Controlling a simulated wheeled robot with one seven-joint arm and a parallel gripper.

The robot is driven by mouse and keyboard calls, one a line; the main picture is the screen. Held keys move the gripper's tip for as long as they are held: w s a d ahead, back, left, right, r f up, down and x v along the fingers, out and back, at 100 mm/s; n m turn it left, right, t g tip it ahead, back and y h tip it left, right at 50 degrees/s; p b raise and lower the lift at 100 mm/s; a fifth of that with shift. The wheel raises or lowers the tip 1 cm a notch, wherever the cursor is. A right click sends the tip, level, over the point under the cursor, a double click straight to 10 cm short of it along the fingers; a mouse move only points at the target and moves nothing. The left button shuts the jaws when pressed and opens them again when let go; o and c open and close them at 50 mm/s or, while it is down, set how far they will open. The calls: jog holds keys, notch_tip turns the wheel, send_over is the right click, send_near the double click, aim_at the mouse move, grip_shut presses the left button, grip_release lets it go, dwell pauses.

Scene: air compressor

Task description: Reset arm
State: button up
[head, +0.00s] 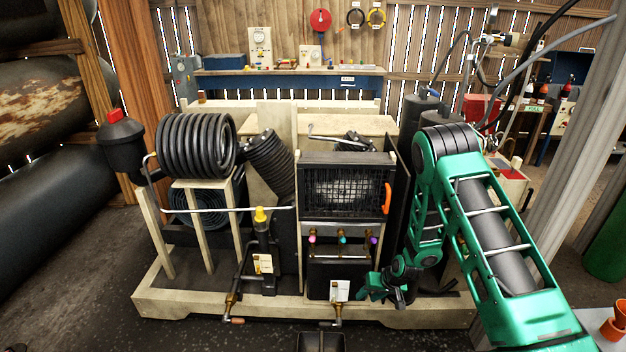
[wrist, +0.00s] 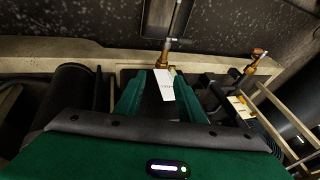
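My green arm comes in from the right in the head view and bends down in front of the air compressor's right side. My gripper (head: 374,288) hangs low beside the black lower panel of the compressor (head: 450,318). In the wrist view the two green fingers of my gripper (wrist: 160,84) stand apart with a gap between them. A white tag (wrist: 166,86) on a brass valve (wrist: 165,58) shows in that gap, beyond the fingers. Nothing is visibly held. The valve's tag also shows in the head view (head: 340,291), left of my gripper.
A second brass valve (head: 232,301) with a tag (head: 263,263) is at the frame's left front. A black coil (head: 196,146) and radiator grille (head: 345,190) stand above. A black pan (head: 321,341) lies on the floor in front. A blue workbench (head: 290,83) is behind.

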jog(key=s+d+r+m+h, duration=0.1)
jog(key=s+d+r, duration=0.2)
jog(key=d+r, duration=0.5)
jog(key=s+d+r+g+h, duration=0.1)
jog(key=s+d+r, duration=0.25)
jog(key=r, duration=0.75)
jog(key=s+d+r+m+h, duration=0.1)
jog(key=s+d+r, duration=0.4)
jog(key=r, duration=0.5)
jog(key=s+d+r+m+g, duration=0.1)
jog(key=s+d+r, duration=0.2)
jog(key=s+r, duration=0.35)
jog(key=s+d+r+m+g, duration=0.1)
jog(key=s+d+r, duration=0.2)
jog(key=s+r, duration=0.35)
jog(key=s+a+r+m, duration=0.1)
jog(key=s+r+m, duration=0.1)
jog(key=s, duration=1.5)
jog(key=shift+s+g, duration=0.2)
jog(key=shift+g, duration=0.1)
jog(key=shift+r, duration=0.1)
jog(key=shift+c, duration=0.5)
